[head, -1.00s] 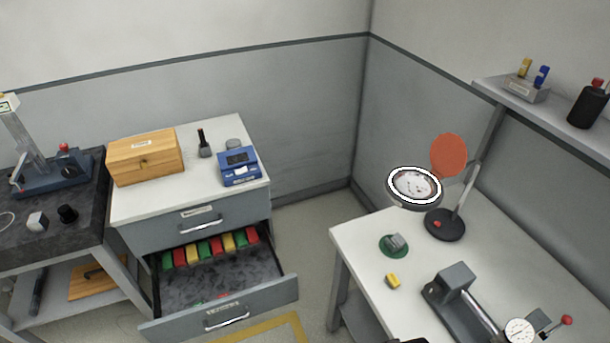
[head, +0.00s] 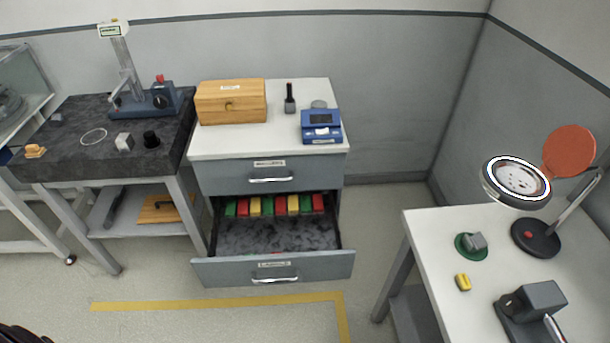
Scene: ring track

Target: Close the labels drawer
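The labels drawer (head: 230,273) is the lower drawer of the grey cabinet in the middle of the head view. It is pulled far out, and its label plate and bar handle (head: 275,280) face me. Several red, green and yellow blocks (head: 275,206) stand in a row at its back, on a dark mottled floor. Small coloured bits show just behind its front panel. The upper drawer (head: 225,178) is shut. Neither gripper is in view. A dark shape at the bottom left corner is too cut off to identify.
A granite-topped table (head: 75,160) stands left of the cabinet. A white workbench (head: 430,235) with a magnifier lamp (head: 516,183) stands at the right. Yellow floor tape (head: 200,305) runs in front of the drawer. The floor there is clear.

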